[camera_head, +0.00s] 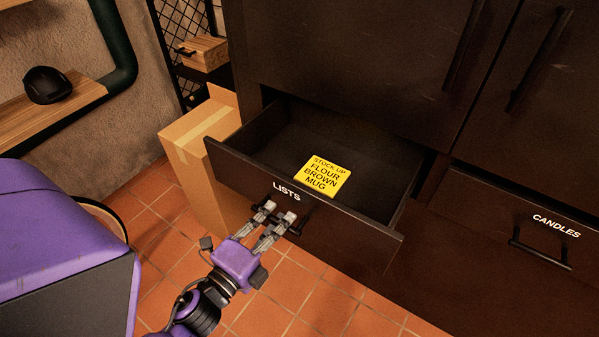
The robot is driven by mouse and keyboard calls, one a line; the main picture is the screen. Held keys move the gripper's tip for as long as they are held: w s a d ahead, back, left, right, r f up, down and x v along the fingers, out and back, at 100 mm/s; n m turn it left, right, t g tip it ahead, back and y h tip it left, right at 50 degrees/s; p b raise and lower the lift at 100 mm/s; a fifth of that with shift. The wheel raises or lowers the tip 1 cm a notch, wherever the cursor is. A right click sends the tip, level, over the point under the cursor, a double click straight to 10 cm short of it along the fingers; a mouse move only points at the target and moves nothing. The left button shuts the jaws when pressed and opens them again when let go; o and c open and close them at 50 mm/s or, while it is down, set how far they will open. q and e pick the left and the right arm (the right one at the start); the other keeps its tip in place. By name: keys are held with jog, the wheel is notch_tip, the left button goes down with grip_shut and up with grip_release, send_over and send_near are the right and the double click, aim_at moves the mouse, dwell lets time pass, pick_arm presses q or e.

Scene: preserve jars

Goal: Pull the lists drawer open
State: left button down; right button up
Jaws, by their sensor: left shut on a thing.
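The drawer labelled LISTS (345,226) stands well out from the dark cabinet, and its inside shows. A yellow note (322,176) lies in it, reading "STOCK UP FLOUR BROWN MUG". My left gripper (279,214) is at the front of this drawer, just below the label, with its fingers shut on the drawer's dark handle (292,229). The fingers hide part of the handle. My right gripper is not in view.
A cardboard box (197,150) stands on the tiled floor close to the drawer's left side. The CANDLES drawer (520,222) at the right is shut. Tall cabinet doors (350,50) rise above. A wooden shelf (50,105) with a dark object (47,85) is at left.

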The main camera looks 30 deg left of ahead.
pick_arm(q)
jog(key=shift+s, duration=0.85)
jog(key=c, duration=1.9)
grip_release()
jog(key=shift+c, duration=0.2)
jog(key=shift+o, duration=0.9)
jog(key=s, duration=1.2)
jog(key=shift+a, duration=0.2)
jog(key=shift+w, duration=0.1)
